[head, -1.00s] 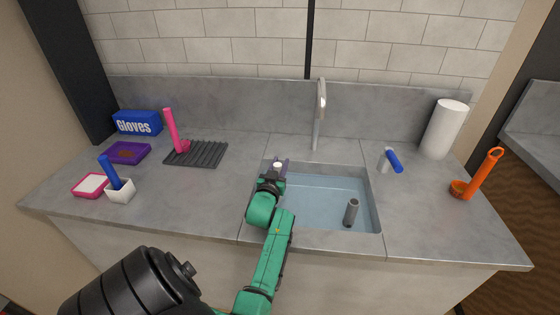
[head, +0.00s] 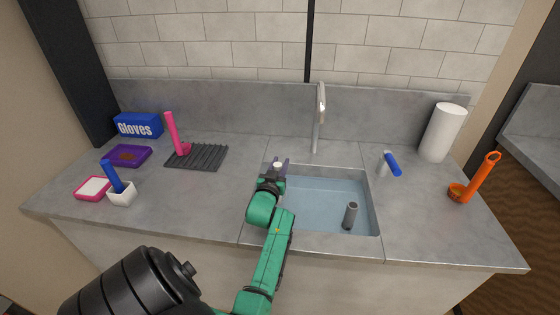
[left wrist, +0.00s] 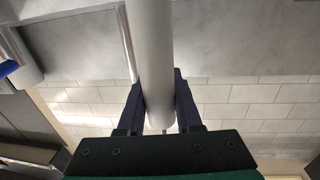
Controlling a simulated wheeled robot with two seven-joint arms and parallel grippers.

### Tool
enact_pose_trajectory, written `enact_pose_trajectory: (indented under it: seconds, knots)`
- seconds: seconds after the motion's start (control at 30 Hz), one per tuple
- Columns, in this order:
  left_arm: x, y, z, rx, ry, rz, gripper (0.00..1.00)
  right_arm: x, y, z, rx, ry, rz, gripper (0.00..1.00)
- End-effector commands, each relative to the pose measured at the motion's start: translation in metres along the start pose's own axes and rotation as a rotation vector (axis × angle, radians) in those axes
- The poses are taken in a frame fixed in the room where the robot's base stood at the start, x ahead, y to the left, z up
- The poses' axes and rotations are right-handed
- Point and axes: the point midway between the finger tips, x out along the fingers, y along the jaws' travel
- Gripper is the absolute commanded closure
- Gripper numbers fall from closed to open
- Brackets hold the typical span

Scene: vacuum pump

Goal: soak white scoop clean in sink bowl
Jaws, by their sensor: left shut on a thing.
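My left gripper (head: 279,168) is at the left edge of the sink bowl (head: 376,215), which holds bluish water. It is shut on the pale handle of the white scoop (left wrist: 150,55), which runs between both fingers in the left wrist view. In the head view only a small white end of the scoop (head: 278,164) shows between the fingers. The rest of the scoop is hidden by my gripper and arm, so I cannot tell whether its cup touches the water. My right gripper is not in view.
A grey standpipe (head: 351,215) stands in the sink's right part. The faucet (head: 318,115) rises behind. Right are a blue-handled scoop (head: 393,163), orange scoop (head: 480,180) and paper roll (head: 441,132).

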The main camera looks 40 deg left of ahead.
Motion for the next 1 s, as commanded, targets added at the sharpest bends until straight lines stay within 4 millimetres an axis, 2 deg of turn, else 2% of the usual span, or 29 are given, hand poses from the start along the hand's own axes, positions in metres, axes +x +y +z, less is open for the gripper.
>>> enact_pose_trajectory:
  seconds: [0.03,1.0]
  knots:
    - [0.000,0.000,-0.012,0.000,0.001,0.000,1.00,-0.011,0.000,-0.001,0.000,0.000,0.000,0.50]
    - [0.000,0.000,-0.108,0.001,0.001,0.000,1.00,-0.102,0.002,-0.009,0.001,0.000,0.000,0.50]
